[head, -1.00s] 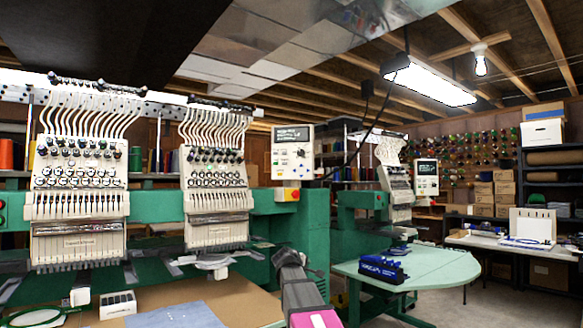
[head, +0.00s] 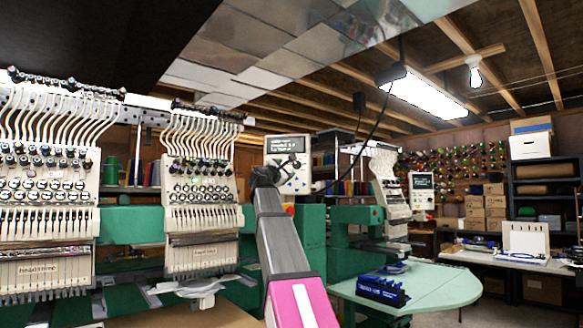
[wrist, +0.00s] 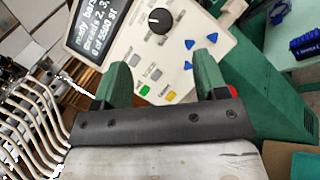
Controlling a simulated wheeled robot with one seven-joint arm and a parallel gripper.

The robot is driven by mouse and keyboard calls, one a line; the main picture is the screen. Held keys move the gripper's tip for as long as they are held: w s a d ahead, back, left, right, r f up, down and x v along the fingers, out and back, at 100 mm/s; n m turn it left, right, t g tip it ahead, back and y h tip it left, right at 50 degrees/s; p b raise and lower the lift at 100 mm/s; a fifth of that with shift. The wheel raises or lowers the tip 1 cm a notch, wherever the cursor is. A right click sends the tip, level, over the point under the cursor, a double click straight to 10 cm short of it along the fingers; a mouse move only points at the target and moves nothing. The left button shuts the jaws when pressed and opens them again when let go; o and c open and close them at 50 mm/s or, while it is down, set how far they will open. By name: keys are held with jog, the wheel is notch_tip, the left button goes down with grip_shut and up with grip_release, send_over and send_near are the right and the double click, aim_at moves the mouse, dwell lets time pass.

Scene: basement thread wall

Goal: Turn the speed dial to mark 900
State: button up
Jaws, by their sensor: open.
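The control panel (head: 302,175) is a cream box with a dark screen (head: 287,145), mounted right of the second embroidery head. In the wrist view the panel (wrist: 140,50) is tilted, and its round black speed dial (wrist: 159,20) has a pale pointer line. The dial's mark numbers are too small to read. My gripper (wrist: 164,62) is open and empty, with its two green-looking fingers apart and the dial beyond them near the top edge. I see no contact with the dial. In the head view my gripper (head: 285,165) overlaps the panel and partly hides its face.
Two embroidery heads (head: 198,190) with white thread tubes stand left of the panel. Blue arrow buttons (wrist: 188,66) and coloured buttons lie near the dial. A red button (wrist: 232,91) shows beside the right finger. A green table (head: 440,288) with a blue box (head: 380,290) stands at right.

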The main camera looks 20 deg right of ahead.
aim_at(297, 164)
jog(key=x, duration=1)
jog(key=shift+w+d, duration=0.25)
jog(key=shift+d, duration=0.05)
jog(key=c, duration=0.9)
